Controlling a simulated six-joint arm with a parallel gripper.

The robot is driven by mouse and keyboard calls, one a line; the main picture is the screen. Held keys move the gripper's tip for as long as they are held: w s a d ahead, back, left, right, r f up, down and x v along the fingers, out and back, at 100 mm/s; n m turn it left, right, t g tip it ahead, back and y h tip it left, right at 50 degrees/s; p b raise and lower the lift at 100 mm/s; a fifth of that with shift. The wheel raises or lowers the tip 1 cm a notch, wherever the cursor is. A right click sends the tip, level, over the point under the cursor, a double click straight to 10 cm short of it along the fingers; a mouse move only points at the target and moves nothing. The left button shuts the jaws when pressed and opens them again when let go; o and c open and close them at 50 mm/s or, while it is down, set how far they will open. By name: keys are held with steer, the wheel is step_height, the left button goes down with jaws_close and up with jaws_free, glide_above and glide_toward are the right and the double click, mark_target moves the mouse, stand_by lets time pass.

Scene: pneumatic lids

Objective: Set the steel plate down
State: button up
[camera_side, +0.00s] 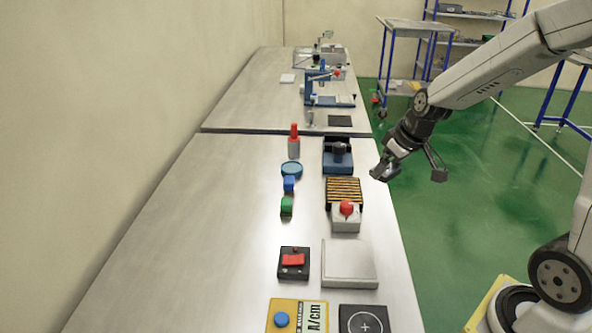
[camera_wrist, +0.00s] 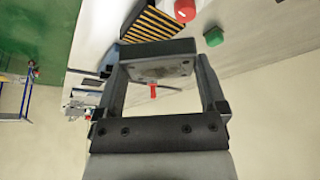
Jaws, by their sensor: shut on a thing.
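The steel plate (camera_wrist: 158,68) is a flat grey piece with a few dark spots, held across the fingertips in the wrist view. My gripper (camera_wrist: 160,72) is shut on it, one dark finger at each side. In the side view my gripper (camera_side: 384,171) hangs at the table's right edge, by the striped block, and appears to be above table height. The plate is small there and hard to tell from the fingertips.
A black-and-yellow striped block (camera_side: 344,190) and a grey box with a red button (camera_side: 346,217) stand near the right edge. A blue fixture (camera_side: 338,158) is behind them. A grey square tray (camera_side: 349,266) lies nearer. The table's left side is clear.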

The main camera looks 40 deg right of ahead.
steer(key=w+d+f, duration=0.2)
steer(key=w+f, duration=0.2)
steer(key=w, duration=0.4)
glide_toward(342, 188)
steer(key=shift+w+f, duration=0.7)
steer(key=shift+f, duration=0.1)
steer(key=shift+w+f, duration=0.35)
steer(key=shift+f, duration=0.05)
steer(key=shift+w+f, duration=0.25)
steer(key=shift+f, duration=0.15)
steer(key=shift+d+f, duration=0.1)
steer(key=shift+f, duration=1.35)
steer(key=shift+f, duration=0.15)
steer(key=o, duration=1.3)
steer(key=shift+o, duration=0.2)
